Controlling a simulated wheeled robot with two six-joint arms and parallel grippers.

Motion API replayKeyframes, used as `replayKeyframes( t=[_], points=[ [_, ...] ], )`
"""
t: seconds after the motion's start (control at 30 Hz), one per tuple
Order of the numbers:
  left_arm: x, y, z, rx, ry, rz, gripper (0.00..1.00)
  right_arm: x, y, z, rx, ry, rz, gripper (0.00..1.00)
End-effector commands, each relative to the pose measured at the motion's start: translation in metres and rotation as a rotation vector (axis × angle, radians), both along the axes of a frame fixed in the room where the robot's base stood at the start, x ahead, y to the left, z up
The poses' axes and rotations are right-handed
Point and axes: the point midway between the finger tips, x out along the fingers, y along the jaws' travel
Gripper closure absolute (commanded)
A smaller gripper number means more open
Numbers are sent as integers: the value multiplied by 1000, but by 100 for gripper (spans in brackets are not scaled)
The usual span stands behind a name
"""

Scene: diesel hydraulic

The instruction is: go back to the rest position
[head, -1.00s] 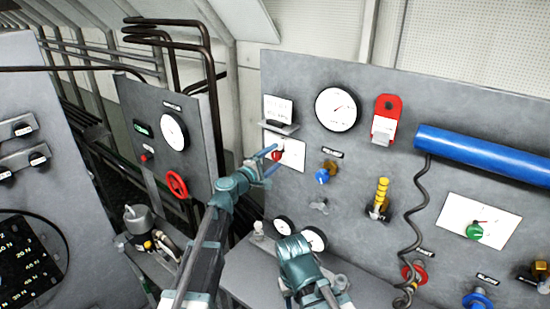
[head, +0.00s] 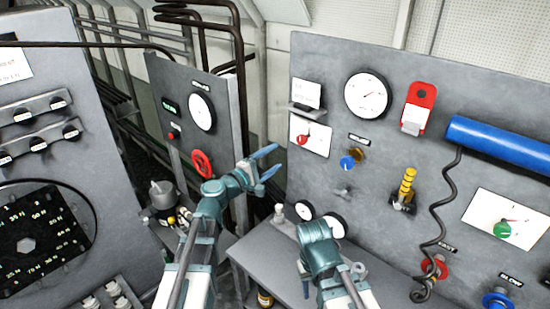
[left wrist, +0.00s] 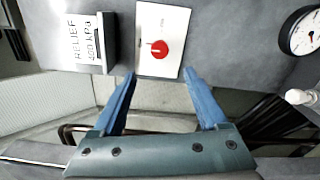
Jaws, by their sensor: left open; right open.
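My left gripper (head: 270,162) is open and empty, left of and below the red knob (head: 304,139) on its white plate in the head view. In the left wrist view, its two blue fingers (left wrist: 160,100) are spread, with the red knob (left wrist: 159,49) beyond and above their tips, apart from them. My right gripper (head: 316,235) shows as a teal body low in the middle of the head view, in front of the panel's lower part.
The big grey panel (head: 330,70) carries a gauge (head: 367,95), a blue knob (head: 347,162), a yellow handle (head: 406,187) and a blue tube (head: 495,145). A narrow panel with a red handwheel (head: 201,163) stands behind my left arm. A grey ledge (head: 270,265) lies below.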

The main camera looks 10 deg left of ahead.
Motion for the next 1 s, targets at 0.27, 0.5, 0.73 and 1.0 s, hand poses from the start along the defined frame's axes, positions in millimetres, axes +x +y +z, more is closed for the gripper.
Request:
replayKeyframes(
  t=[0.27,0.5,0.73,1.0],
  points=[
    [-9,-10,-12,83,3,-43,24,0,0,0,0,0,0,50],
    [-73,-39,-97,594,65,-318,24,0,0,0,0,0,0,50],
    [-147,-3,-182,1101,238,-600,24,0,0,0,0,0,0,50],
    [-211,68,-218,1490,479,-808,24,0,0,0,0,0,0,50]
  ],
)
